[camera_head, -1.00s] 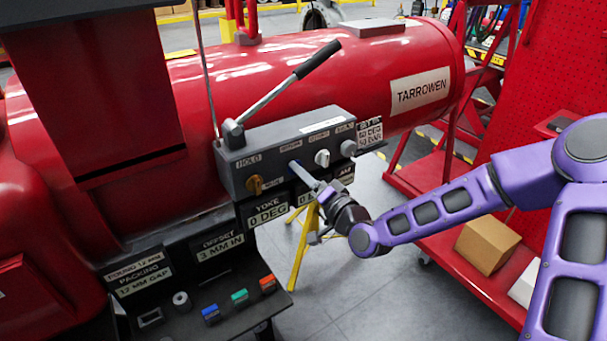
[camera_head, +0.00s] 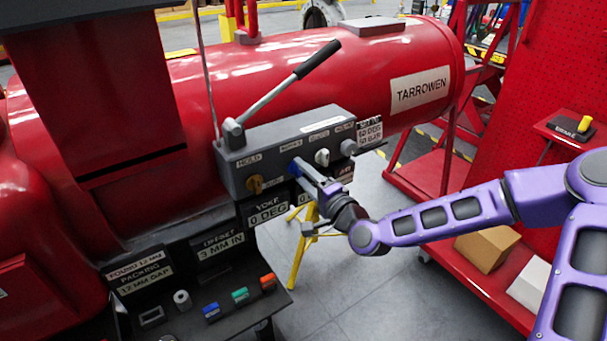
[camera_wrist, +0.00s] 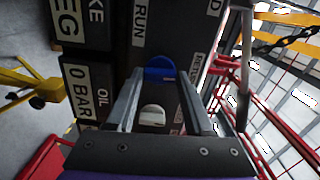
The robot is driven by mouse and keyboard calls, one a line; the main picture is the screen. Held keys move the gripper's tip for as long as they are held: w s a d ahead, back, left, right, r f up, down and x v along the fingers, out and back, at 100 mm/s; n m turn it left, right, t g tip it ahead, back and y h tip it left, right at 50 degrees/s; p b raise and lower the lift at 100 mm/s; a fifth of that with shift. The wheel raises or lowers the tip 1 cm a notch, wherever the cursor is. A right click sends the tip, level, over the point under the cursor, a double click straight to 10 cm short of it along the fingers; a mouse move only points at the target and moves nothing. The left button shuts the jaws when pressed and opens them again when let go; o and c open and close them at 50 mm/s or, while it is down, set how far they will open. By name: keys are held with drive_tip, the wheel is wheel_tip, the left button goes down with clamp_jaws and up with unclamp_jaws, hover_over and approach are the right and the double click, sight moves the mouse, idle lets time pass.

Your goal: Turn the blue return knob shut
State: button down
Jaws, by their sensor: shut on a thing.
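The blue return knob (camera_head: 294,169) sits on the front of the grey control block (camera_head: 270,150), mostly hidden by my fingers in the head view. In the wrist view the blue knob (camera_wrist: 160,70) shows between the tips of my two fingers. My gripper (camera_head: 301,173) reaches in from the right and is shut on the knob, one finger on each side; it also fills the wrist view (camera_wrist: 161,80). The exact angle of the knob is hard to read.
A white knob (camera_head: 322,157) is close to the right of the blue one, and an orange knob (camera_head: 254,184) is to its left. A lever with a black grip (camera_head: 317,60) rises above the block. A red cart (camera_head: 430,175) stands at the right.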

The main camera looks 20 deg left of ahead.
drive_tip(key=shift+c, duration=1.4)
unclamp_jaws()
drive_tip(key=p+v, duration=0.7)
drive_tip(key=v, duration=1)
drive_tip(key=shift+s, duration=0.2)
drive_tip(key=shift+d, duration=0.1)
